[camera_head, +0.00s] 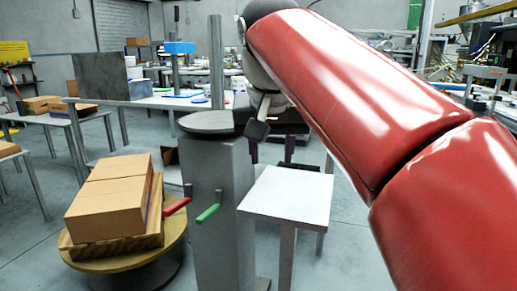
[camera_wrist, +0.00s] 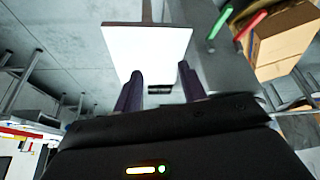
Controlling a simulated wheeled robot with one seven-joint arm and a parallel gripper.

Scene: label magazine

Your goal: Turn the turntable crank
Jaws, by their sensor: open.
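A red crank handle (camera_head: 177,206) and a green crank handle (camera_head: 208,213) stick out from the lower part of a grey pillar (camera_head: 218,255). A round yellowish turntable (camera_head: 100,264) stands left of the pillar and carries cardboard boxes (camera_head: 112,198). Which handle drives the turntable I cannot tell. My gripper (camera_head: 271,160) hangs behind and right of the pillar, apart from both handles and partly hidden by my red arm. In the wrist view its two purple fingers (camera_wrist: 160,70) are spread with nothing between them. The green handle (camera_wrist: 221,22) and red handle (camera_wrist: 250,25) show at upper right there.
A small white-topped table (camera_head: 289,194) stands right of the pillar, close to my gripper; it also shows in the wrist view (camera_wrist: 146,45). A long workbench (camera_head: 150,101) stands behind. Open floor (camera_head: 30,225) lies at the left.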

